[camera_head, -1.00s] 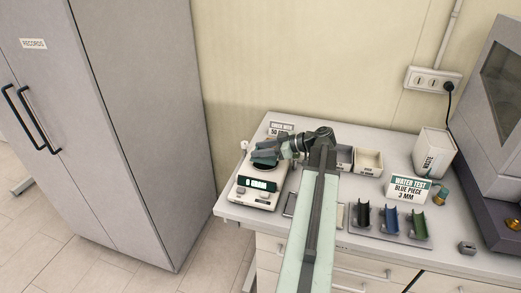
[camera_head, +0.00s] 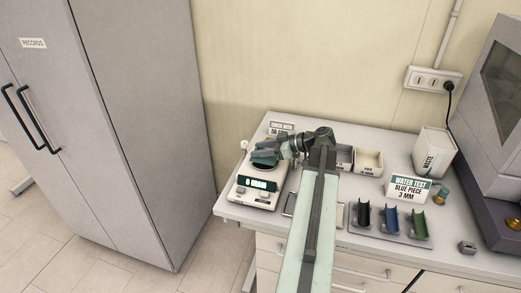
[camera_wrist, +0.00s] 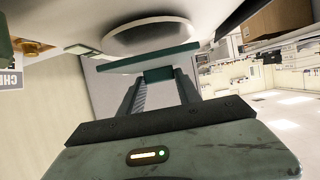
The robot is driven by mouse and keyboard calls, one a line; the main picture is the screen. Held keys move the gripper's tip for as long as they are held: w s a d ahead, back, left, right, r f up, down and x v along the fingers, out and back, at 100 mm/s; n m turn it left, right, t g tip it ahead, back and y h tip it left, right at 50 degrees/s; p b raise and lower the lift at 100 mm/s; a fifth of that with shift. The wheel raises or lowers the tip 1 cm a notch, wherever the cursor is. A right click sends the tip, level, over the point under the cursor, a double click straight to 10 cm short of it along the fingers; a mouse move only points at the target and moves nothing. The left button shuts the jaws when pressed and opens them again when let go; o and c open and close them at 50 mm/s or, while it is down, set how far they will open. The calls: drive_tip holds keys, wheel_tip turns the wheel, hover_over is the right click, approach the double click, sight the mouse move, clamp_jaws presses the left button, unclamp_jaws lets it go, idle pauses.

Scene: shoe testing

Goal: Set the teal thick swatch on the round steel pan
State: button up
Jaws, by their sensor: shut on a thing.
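My gripper (camera_wrist: 160,88) is shut on the teal swatch (camera_wrist: 148,60), which shows nearly edge-on as a flat teal strip across the fingertips in the wrist view. The round steel pan (camera_wrist: 150,36) is right beside the swatch in that view; I cannot tell whether they touch. In the head view my gripper (camera_head: 265,155) is over the pan of the white balance (camera_head: 256,194), at the table's left end. The gripper hides most of the pan and the swatch there.
Two small trays (camera_head: 369,160) stand behind my arm. Black, blue and green holders (camera_head: 390,219) sit on a tray at right. A "WATER TEST, BLUE PIECE 3 MM" sign (camera_head: 408,188) and a waste bin (camera_head: 434,151) stand beyond. A grey cabinet (camera_head: 150,120) is left.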

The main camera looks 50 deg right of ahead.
drive_tip(key=shift+f+b, duration=0.85)
drive_tip(key=shift+f, duration=0.05)
drive_tip(key=o, duration=1.4)
drive_tip(key=shift+s, duration=0.1)
drive_tip(key=p+v, duration=0.3)
drive_tip(key=v, duration=0.4)
drive_tip(key=shift+d+r, duration=0.1)
drive_tip(key=shift+s+d, duration=0.1)
drive_tip(key=shift+s, duration=0.15)
